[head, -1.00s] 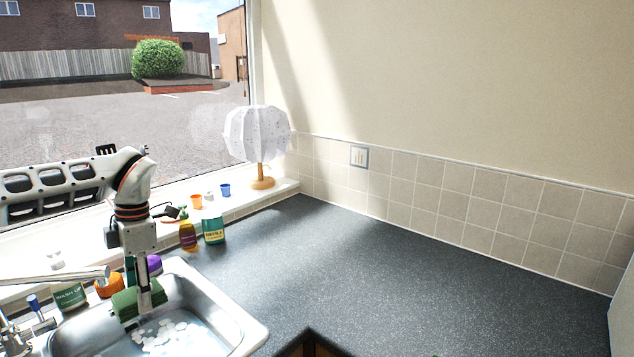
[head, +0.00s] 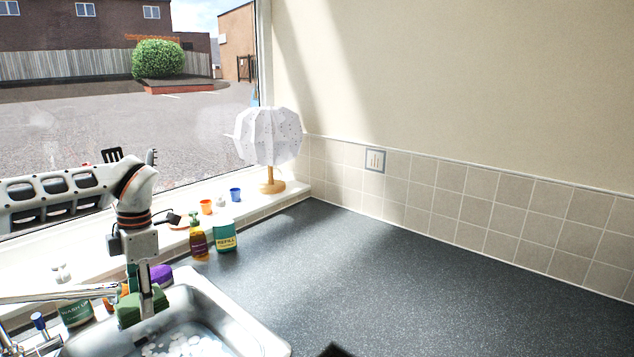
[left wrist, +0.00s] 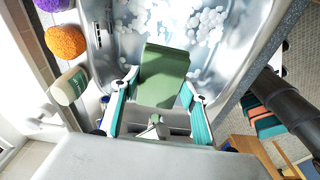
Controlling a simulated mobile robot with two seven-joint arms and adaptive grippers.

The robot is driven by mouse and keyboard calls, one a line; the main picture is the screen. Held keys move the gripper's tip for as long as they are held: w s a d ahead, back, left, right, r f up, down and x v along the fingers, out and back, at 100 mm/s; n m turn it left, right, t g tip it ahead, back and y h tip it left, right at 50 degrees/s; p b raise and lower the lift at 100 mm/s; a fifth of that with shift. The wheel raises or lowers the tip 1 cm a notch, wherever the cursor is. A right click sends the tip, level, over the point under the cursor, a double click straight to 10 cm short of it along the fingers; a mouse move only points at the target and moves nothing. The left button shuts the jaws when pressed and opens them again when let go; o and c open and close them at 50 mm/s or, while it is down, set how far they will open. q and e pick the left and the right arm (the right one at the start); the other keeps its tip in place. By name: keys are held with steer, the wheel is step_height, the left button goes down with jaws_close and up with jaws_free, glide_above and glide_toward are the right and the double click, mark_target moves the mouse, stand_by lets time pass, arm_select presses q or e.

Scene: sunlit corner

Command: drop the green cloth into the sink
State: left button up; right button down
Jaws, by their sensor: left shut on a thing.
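The green cloth (head: 128,309) is a thick folded pad, held between the fingers of my left gripper (head: 145,301). In the left wrist view the cloth (left wrist: 163,76) lies between the two teal-padded fingers of that gripper (left wrist: 158,98), with the basin behind it. The steel sink (head: 262,331) is at the lower left of the head view, with water and white foam in it. The cloth is over the sink's window-side part; its exact height above the basin is hard to tell.
The tap (head: 60,292) reaches in from the left, close to the cloth. A wash-up bottle (head: 76,313), a purple sponge (head: 160,273), a soap bottle (head: 198,238) and a refill bottle (head: 224,237) stand behind the sink. The dark worktop (head: 400,285) on the right is clear.

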arm_select(q)
steer(key=shift+f, duration=2.2)
steer(key=o, duration=1.2)
steer(key=r, duration=0.4)
steer(key=w+r, duration=0.1)
steer(key=r, duration=0.3)
steer(key=d+r, duration=0.1)
steer(key=r, duration=0.3)
steer(key=shift+w+d, duration=0.1)
steer(key=shift+w, duration=0.05)
steer(key=shift+f, duration=0.1)
